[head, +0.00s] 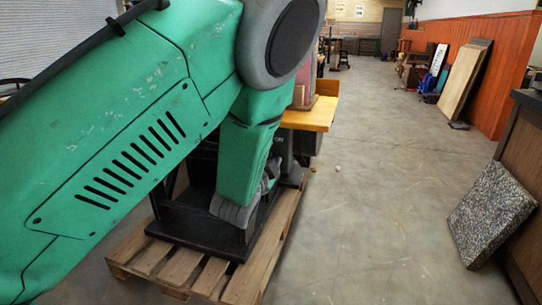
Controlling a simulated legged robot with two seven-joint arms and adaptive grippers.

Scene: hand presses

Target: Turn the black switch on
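A black machine (192,238) with a flat dark base stands on a wooden pallet, mostly behind my green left arm. The black switch cannot be made out; the arm hides much of the machine. My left gripper (262,190) is grey and points down at the machine's right part, close in front of it. Its fingers are largely hidden by my forearm, so their opening and any contact cannot be judged. My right gripper is not in view.
The wooden pallet (240,287) rests on a grey concrete floor. A yellow-topped bench (318,115) stands just behind the machine. A speckled slab (490,216) leans on a dark counter at the right. The floor between is mostly clear.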

